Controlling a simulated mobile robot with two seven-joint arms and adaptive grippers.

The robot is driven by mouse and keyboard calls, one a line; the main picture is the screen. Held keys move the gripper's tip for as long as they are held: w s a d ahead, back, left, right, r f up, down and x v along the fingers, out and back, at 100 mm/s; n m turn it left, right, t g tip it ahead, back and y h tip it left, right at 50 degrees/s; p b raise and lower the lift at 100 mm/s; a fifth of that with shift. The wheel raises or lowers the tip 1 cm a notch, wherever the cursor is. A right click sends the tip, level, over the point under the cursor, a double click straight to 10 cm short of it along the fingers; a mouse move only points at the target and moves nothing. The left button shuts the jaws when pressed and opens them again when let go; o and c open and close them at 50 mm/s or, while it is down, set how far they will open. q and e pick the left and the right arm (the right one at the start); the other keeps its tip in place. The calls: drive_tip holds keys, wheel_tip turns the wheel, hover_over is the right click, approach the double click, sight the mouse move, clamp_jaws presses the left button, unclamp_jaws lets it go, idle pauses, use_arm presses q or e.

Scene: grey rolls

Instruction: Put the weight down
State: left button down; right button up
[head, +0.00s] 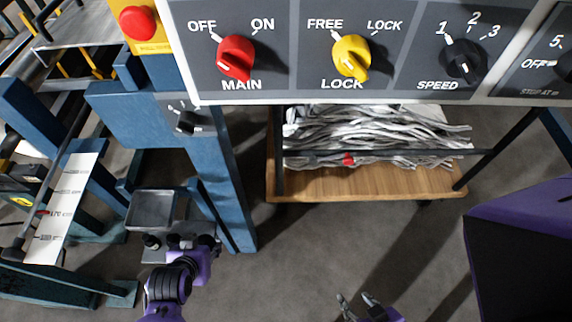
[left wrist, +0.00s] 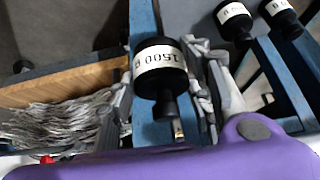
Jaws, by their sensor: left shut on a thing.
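My left gripper (head: 192,241) is at the lower left in the head view, beside the blue post and just in front of a small grey ledge. The weight's knob points toward the bottom of that view. In the head view the gripper largely hides it, and I cannot tell whether its base touches anything. My right gripper (head: 358,300) is at the bottom edge, fingers apart and empty.
Two more black weights (left wrist: 234,20) (left wrist: 280,16) stand nearby. A grey metal tray (head: 152,209) sits left of the blue post (head: 222,180). A control panel (head: 300,70) spans the top. A wooden trolley (head: 370,184) carries grey strips. The floor in front is clear.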

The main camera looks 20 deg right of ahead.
use_arm(q)
drive_tip(key=w+a+f, duration=0.2)
drive_tip(key=w+f, duration=0.1)
drive_tip(key=w+f+b, duration=0.1)
drive_tip(key=w+f, duration=0.1)
drive_tip(key=shift+a+f, duration=0.1)
drive_tip(key=shift+a, duration=0.3)
drive_tip(key=shift+w+a+f, duration=0.25)
drive_tip(key=shift+w+f, duration=0.25)
drive_tip(key=shift+f, duration=0.05)
drive_tip(key=shift+w+f+b, duration=0.1)
drive_tip(key=shift+f+b, duration=0.45)
drive_tip(key=shift+f, duration=1)
drive_tip(key=shift+f, duration=0.1)
drive_tip(key=c, duration=0.9)
unclamp_jaws()
drive_tip(key=shift+s+a+f, duration=0.1)
drive_tip(key=shift+s+f, duration=0.05)
drive_tip(key=shift+s, duration=0.1)
